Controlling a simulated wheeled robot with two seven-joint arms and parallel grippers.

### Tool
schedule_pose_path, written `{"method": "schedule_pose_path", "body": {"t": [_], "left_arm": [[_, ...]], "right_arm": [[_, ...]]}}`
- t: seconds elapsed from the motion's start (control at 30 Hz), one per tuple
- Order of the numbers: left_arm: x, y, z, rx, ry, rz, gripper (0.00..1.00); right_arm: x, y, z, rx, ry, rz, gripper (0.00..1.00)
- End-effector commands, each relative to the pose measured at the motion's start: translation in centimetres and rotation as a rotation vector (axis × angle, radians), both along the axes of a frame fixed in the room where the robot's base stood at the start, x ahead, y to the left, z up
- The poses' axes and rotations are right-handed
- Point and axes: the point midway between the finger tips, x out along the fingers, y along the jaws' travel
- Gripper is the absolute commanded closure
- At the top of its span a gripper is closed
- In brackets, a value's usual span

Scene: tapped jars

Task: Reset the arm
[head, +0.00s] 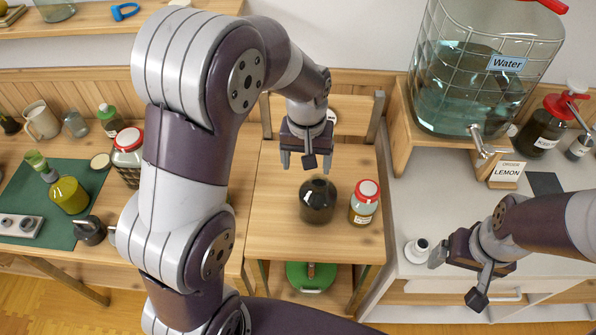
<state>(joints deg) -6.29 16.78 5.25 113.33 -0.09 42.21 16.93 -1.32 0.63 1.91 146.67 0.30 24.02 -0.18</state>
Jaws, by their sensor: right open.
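My left arm rises large across the left middle of the head view. Its gripper (307,164) points down over the back of the middle wooden table, with its fingers apart and nothing seen between them. A dark round jar (318,203) stands on that table just in front of and below it, apart from the fingers. My right arm comes in from the right edge. Its gripper (458,273) is open and empty, low over the front of the white counter, beside a small white-topped item (417,250).
A red-lidded jar (364,203) stands right of the dark jar. A large tapped water jar (440,95) sits on a wooden stand behind a LEMON sign (508,171). A red-topped pump bottle (545,128) stands at right. A green mat (75,185) with bottles lies left.

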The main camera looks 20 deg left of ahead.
Motion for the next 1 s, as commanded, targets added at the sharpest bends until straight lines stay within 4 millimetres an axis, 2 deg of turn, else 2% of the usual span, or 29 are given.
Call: {"method": "schedule_pose_path", "body": {"t": [0.03,0.13,0.2,0.3,0.53,0.57,0.7,1.0], "left_arm": [[-2.8,1.0,0.0,0.000,-0.016,-0.039,0.22],[-7.9,2.5,-0.6,0.006,-0.051,-0.129,0.22],[-10.4,3.0,-1.0,0.010,-0.069,-0.174,0.22],[-12.2,3.4,-1.4,0.014,-0.079,-0.203,0.22],[-12.3,3.4,-1.6,0.015,-0.078,-0.207,0.22],[-12.3,3.4,-1.9,0.015,-0.078,-0.207,0.22],[-12.4,3.4,-5.6,0.015,-0.077,-0.207,0.22],[-12.4,3.4,-5.6,0.015,-0.077,-0.207,0.22]], "right_arm": [[0.0,0.0,0.0,0.000,0.000,0.000,0.11],[0.0,0.0,0.0,0.000,0.000,0.000,0.11],[0.0,0.0,0.0,0.000,0.000,0.000,0.11],[0.0,0.0,0.0,0.000,0.000,0.000,0.11],[0.0,0.0,-0.1,0.000,0.000,0.000,0.11],[0.0,0.0,-0.4,0.000,0.000,0.000,0.11],[0.0,0.0,-4.0,0.000,0.000,0.000,0.11],[0.0,0.0,-4.0,0.000,0.000,0.000,0.11]]}}
